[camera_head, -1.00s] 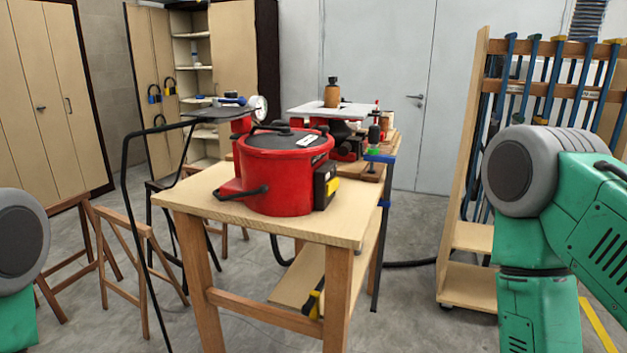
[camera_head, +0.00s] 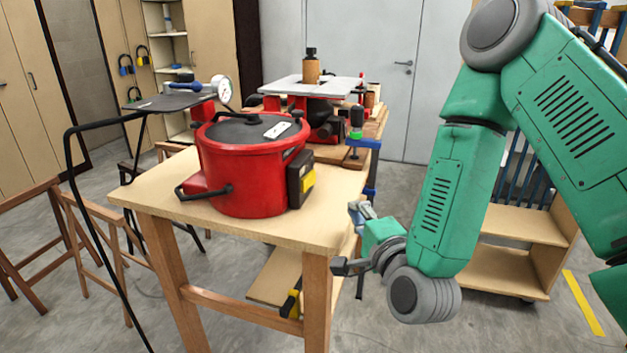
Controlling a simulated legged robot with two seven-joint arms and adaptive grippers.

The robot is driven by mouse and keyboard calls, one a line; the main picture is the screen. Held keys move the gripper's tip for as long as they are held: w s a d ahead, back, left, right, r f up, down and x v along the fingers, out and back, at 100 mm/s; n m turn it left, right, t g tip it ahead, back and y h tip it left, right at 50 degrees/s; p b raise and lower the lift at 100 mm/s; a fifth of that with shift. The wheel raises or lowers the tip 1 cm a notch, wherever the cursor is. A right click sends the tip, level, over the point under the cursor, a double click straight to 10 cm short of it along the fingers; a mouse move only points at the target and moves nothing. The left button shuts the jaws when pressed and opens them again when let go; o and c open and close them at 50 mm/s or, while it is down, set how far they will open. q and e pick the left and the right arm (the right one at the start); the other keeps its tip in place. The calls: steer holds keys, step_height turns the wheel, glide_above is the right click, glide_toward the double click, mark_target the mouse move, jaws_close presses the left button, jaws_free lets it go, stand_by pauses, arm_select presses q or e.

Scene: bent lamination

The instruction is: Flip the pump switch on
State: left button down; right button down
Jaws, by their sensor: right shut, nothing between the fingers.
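A red lidded pot (camera_head: 245,175) stands on the wooden table (camera_head: 150,195). A black box with a yellow label (camera_head: 300,180) is on the pot's right side. I cannot make out a pump switch for sure. My right gripper (camera_head: 343,266) is low beside the table's right front corner, below the tabletop. It is shut and empty, apart from the pot and the box. My left gripper is out of view.
A yellow-and-black tool (camera_head: 290,298) lies on the table's lower shelf (camera_head: 273,277). A machine with a grey top plate (camera_head: 310,86) stands behind the pot. A wooden rack (camera_head: 515,272) is at the right. A black stand (camera_head: 75,175) is left.

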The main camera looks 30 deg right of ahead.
mark_target(309, 181)
steer(key=b+x, duration=0.6)
steer(key=x, duration=0.3)
steer(key=shift+w+d, duration=0.2)
steer(key=shift+d, duration=0.05)
steer(key=w, duration=0.1)
steer(key=w+a, duration=0.1)
steer(key=w, duration=0.1)
steer(key=shift+w+f, duration=0.1)
steer(key=shift+f, duration=0.05)
steer(key=shift+w+a, duration=0.25)
steer(key=shift+w, duration=0.1)
steer(key=shift+a, duration=0.15)
